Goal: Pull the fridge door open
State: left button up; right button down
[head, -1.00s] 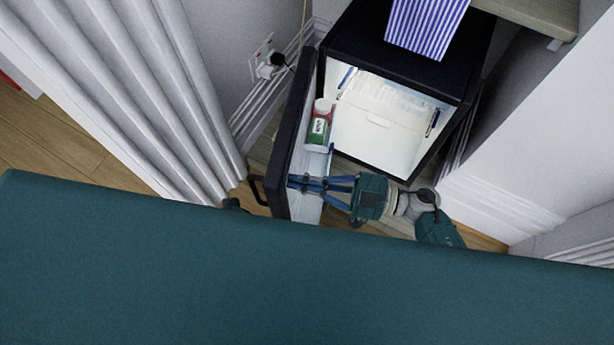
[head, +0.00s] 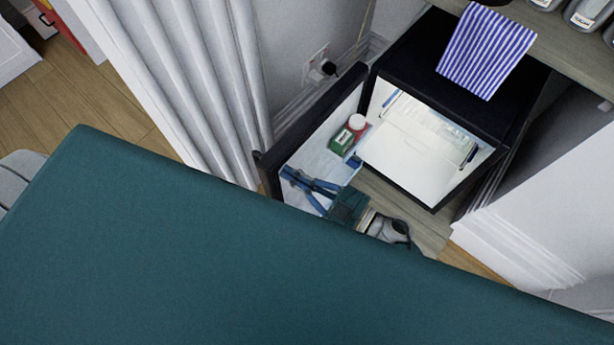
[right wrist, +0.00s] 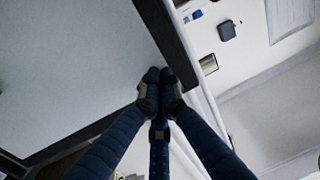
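The small black fridge (head: 459,93) has a white, lit interior with a wire shelf. Its black-edged door (head: 312,121) stands wide open to the left, its pale inner face showing. My right gripper (head: 294,178), with blue fingers, is at the inner face near the door's free end. In the right wrist view the right gripper's fingertips (right wrist: 158,76) meet close to the dark door edge (right wrist: 171,40), with nothing visible between them. Whether they touch the door is not clear. My left gripper is not in view.
A striped cloth (head: 486,51) lies on the fridge top. White pleated curtain (head: 205,80) stands left of the door, with a wall socket (head: 318,68) behind. My teal body covers the foreground.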

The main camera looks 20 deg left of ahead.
aim_at(281, 168)
jog(key=x, duration=0.3)
jog(key=shift+w+a, duration=0.1)
jog(key=shift+a, duration=0.05)
jog(key=shift+x, duration=0.8)
